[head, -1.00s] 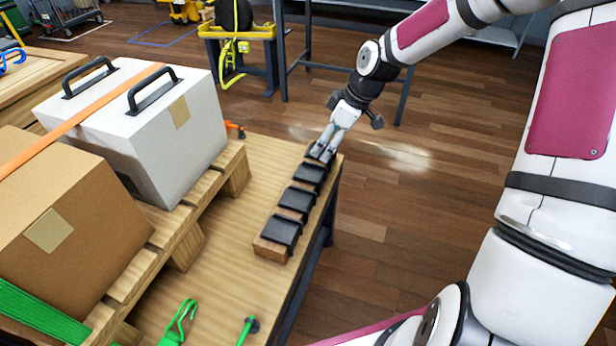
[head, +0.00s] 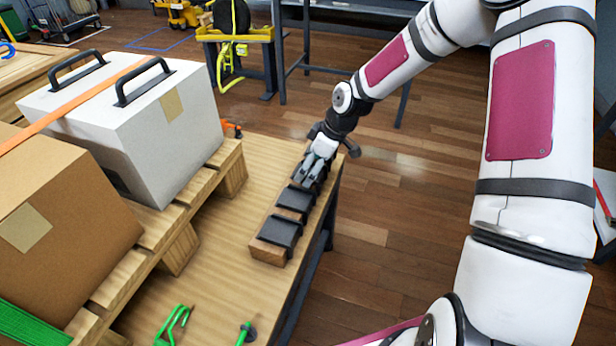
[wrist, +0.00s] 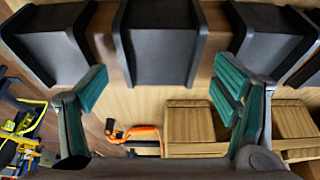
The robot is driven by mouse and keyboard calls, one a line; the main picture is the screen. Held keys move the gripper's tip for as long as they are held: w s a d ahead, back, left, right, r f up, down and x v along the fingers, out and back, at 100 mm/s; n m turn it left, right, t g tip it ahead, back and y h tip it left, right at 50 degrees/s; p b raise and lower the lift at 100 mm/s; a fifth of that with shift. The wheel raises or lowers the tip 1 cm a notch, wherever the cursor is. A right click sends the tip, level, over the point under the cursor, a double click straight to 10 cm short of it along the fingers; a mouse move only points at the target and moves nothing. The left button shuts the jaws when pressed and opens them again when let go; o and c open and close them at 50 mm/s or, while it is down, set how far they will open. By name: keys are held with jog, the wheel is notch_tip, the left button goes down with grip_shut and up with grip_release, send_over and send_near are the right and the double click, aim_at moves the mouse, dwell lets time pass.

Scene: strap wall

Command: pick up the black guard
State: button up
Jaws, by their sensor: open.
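Several black guards sit in a row along a wooden bar on the table's right edge. The nearest guard (head: 280,232) and the one behind it (head: 296,200) show clearly in the head view; those farther back are partly hidden by my gripper (head: 313,177). In the wrist view, my gripper (wrist: 161,88) is open and empty. One black guard (wrist: 160,45) lies ahead between its two green-padded fingers, not visibly held. Another guard (wrist: 50,45) is at the left and another (wrist: 268,42) at the right, close to the fingers.
A pallet (head: 180,222) with a white box (head: 165,140) and a cardboard box (head: 60,235) stands left of the row. An orange-handled item (wrist: 138,136) lies on the table. Green hardware (head: 176,322) lies near the front. Bare tabletop (head: 215,265) separates pallet and bar.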

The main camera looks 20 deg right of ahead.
jog(key=c, duration=1.2)
jog(key=shift+r, duration=0.1)
jog(key=shift+c, duration=0.2)
jog(key=shift+s+d+r+p, duration=0.25)
jog(key=shift+d+r+p, duration=0.1)
jog(key=shift+d+r, duration=0.1)
jog(key=s+d+r+p, duration=0.4)
jog(key=s+d+r, duration=0.3)
jog(key=d, duration=0.3)
jog(key=shift+s+d+p, duration=0.25)
jog(key=shift+s+p, duration=0.05)
jog(key=shift+s, duration=0.05)
